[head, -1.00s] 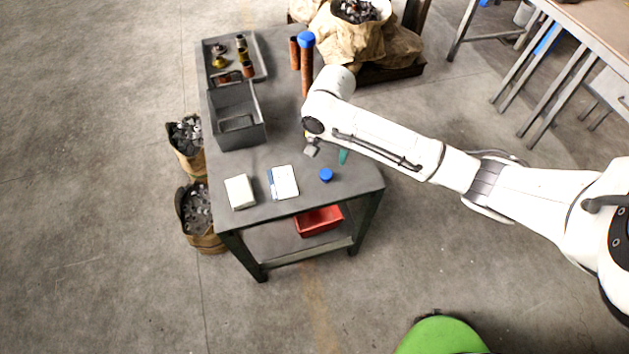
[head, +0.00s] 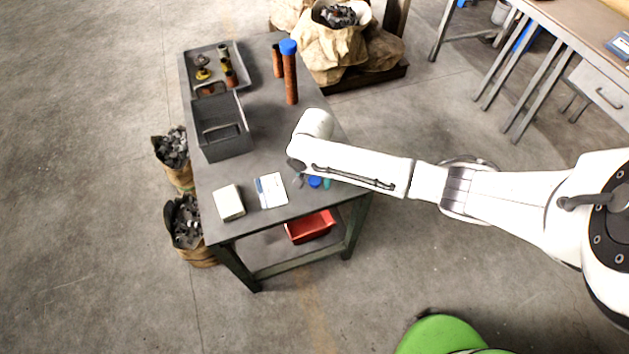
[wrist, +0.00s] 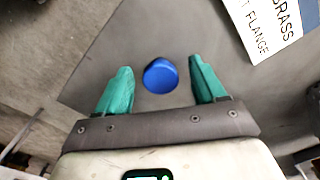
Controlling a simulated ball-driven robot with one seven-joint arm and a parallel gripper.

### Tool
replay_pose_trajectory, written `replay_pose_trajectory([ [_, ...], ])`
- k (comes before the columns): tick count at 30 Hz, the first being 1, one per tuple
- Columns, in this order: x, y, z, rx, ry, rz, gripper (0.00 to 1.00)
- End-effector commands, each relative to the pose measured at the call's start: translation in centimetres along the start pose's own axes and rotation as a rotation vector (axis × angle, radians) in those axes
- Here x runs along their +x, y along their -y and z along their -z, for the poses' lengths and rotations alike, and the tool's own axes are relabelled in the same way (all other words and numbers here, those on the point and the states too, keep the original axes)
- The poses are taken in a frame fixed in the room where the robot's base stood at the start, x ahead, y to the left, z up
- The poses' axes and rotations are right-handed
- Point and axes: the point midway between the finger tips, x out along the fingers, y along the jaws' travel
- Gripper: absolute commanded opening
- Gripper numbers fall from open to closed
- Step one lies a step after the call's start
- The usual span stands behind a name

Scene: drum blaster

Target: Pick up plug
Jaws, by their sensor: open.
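The plug is most likely the small round blue piece (wrist: 160,76) on the grey table top (head: 262,165). In the wrist view it sits between the two green fingertips of my gripper (wrist: 160,82), with a gap on each side. My gripper is open and empty. In the head view the blue piece (head: 315,182) shows just below the end of my arm, and my gripper (head: 313,182) is mostly hidden behind the arm. A second blue cap (head: 288,47) tops a tall rust-brown tube (head: 290,80) at the back of the table.
A white printed card (head: 271,191) and a pale box (head: 228,203) lie left of the blue piece. A grey bin (head: 222,140) and a tray of parts (head: 238,68) stand farther back. A red bin (head: 310,228) is on the lower shelf. The table's front edge is close.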

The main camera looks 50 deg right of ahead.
Motion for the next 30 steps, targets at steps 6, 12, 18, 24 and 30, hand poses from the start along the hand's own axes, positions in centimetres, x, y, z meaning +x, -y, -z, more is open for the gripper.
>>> replay_pose_trajectory([
  [6,-0.03,0.01,-0.01,0.000,0.000,0.000,0.58],
  [12,-0.04,0.01,-0.01,0.000,0.000,0.000,0.39],
  [18,-0.04,0.00,-0.01,0.000,0.000,0.000,0.20],
  [24,-0.05,0.00,0.00,0.000,0.000,0.000,0.10],
  [30,-0.22,0.02,0.00,0.000,0.000,0.001,0.10],
])
